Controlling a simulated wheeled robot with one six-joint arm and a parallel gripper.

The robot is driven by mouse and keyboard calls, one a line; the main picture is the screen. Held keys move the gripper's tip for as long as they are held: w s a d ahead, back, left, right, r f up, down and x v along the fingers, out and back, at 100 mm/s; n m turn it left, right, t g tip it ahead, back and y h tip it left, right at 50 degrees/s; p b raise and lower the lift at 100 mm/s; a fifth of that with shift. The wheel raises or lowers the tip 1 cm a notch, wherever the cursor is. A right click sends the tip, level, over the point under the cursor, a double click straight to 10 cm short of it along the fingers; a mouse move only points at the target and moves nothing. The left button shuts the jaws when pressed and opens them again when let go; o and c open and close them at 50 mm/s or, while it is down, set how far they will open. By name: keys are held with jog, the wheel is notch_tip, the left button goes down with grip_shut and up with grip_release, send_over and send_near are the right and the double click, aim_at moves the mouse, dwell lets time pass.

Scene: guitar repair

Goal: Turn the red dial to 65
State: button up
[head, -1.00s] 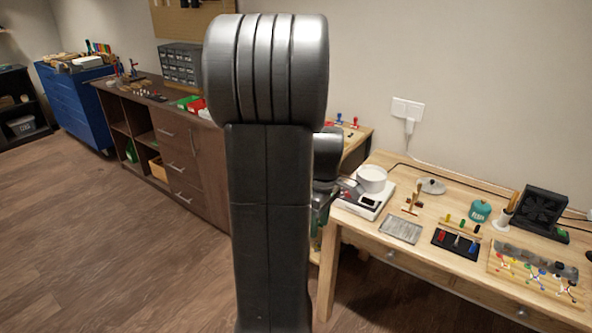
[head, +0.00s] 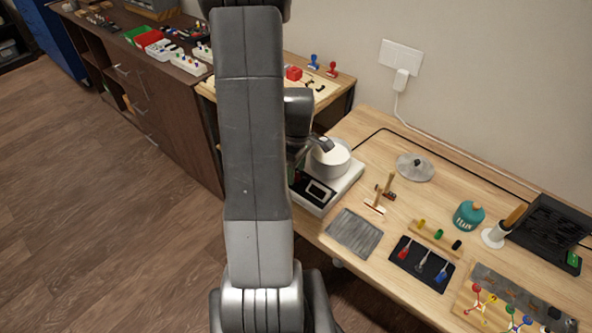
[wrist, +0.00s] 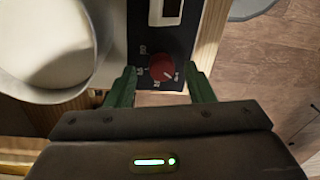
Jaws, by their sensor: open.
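The red dial (wrist: 162,67) is a round knob on a dark panel in the wrist view. It has a pale pointer line, and small pale numbers stand around it, too small to read surely. My gripper (wrist: 161,80) is open, with one green finger on each side of the dial and a gap to it on both sides. In the head view the panel belongs to a white device (head: 338,190) on the wooden table. My arm hides the dial and most of my gripper there.
A grey metal tray (head: 353,232), a small wooden stand (head: 380,196) and a metal lid (head: 415,167) are close by on the table.

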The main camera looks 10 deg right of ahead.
jog(key=shift+s+a+f, duration=0.1)
jog(key=shift+f, duration=0.25)
jog(key=c, duration=1)
